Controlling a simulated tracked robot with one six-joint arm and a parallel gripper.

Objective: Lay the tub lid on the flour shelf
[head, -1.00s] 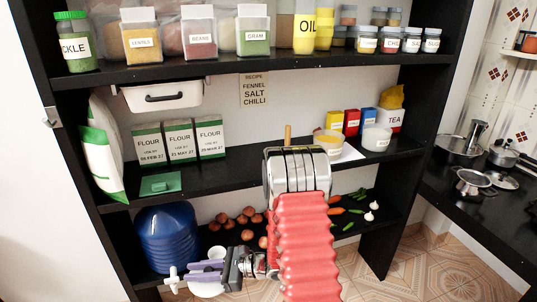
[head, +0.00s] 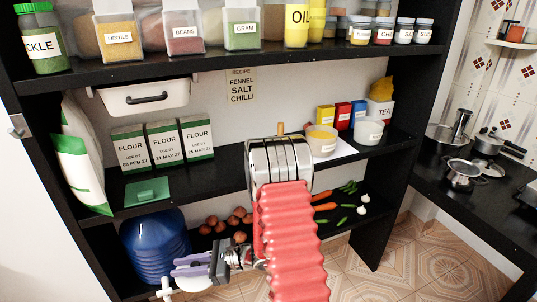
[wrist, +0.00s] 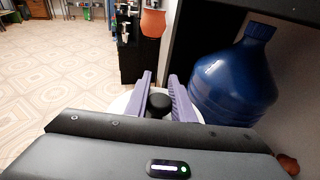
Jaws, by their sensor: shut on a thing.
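My gripper (head: 180,267) is shut on the black knob (wrist: 159,103) of a round white lid, low in front of the bottom shelf. In the wrist view the white lid (wrist: 119,103) shows on both sides of the two purple fingers. In the head view a white piece (head: 192,284) shows just under the fingers. The flour shelf (head: 215,183) is the black middle shelf, above my gripper. Three flour packets (head: 165,145) stand on it at the left, with a flat green item (head: 147,191) in front of them.
A large blue bottle (head: 153,245) stands on the bottom shelf, close to my gripper. Two tubs (head: 322,140) (head: 369,131) stand on the right of the flour shelf. A white drawer (head: 146,97) hangs above the flour. Bare shelf shows right of the green item.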

